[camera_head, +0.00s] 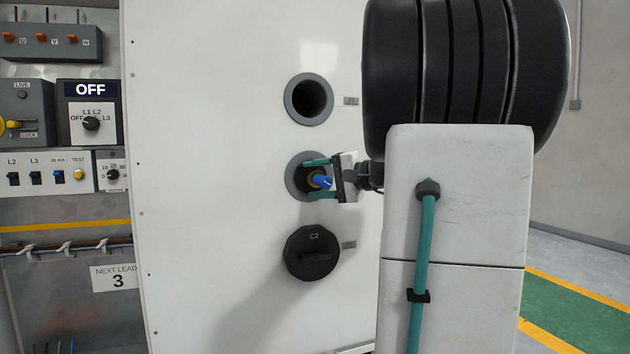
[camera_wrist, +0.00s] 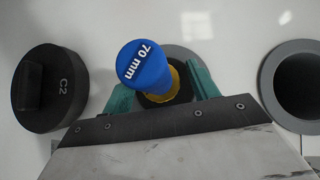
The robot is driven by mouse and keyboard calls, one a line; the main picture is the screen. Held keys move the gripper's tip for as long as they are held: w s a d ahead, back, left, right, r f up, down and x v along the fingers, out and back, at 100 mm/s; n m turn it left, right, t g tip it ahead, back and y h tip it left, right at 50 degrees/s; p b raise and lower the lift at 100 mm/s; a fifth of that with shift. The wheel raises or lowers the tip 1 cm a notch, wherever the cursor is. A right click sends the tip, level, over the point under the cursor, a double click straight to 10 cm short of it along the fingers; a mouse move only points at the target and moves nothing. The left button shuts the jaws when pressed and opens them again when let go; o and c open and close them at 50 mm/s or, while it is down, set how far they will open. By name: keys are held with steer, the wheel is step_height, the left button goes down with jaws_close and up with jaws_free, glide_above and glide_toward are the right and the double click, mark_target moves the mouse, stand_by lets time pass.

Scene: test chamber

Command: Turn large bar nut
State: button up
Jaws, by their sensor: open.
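A round black cap marked C2 (camera_head: 312,262) with a raised bar across its face sits on the white panel, below the middle port. It also shows at the left of the wrist view (camera_wrist: 50,95); it is the only bar-shaped nut I see. My gripper (camera_head: 311,178) is at the middle port, with its teal fingers apart. Between them is a blue plug marked 70 mm (camera_wrist: 146,66) with a yellow collar, seated in the dark centre of the grey middle port (camera_head: 293,170). I cannot tell whether the fingers touch it. My gripper is apart from the C2 cap.
An open grey port (camera_head: 309,98) is above my gripper on the white panel (camera_head: 215,150). A switch board with an OFF display (camera_head: 90,89) and a NEXT LEAD 3 label (camera_head: 115,277) is at the left. Clear floor (camera_head: 580,300) shows at the right.

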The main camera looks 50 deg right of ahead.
steer(key=shift+w, duration=0.1)
steer(key=shift+a, duration=0.1)
steer(key=c, duration=1)
steer(key=shift+m+t+y, duration=0.3)
steer(key=shift+m+t, duration=0.2)
steer(key=o, duration=1)
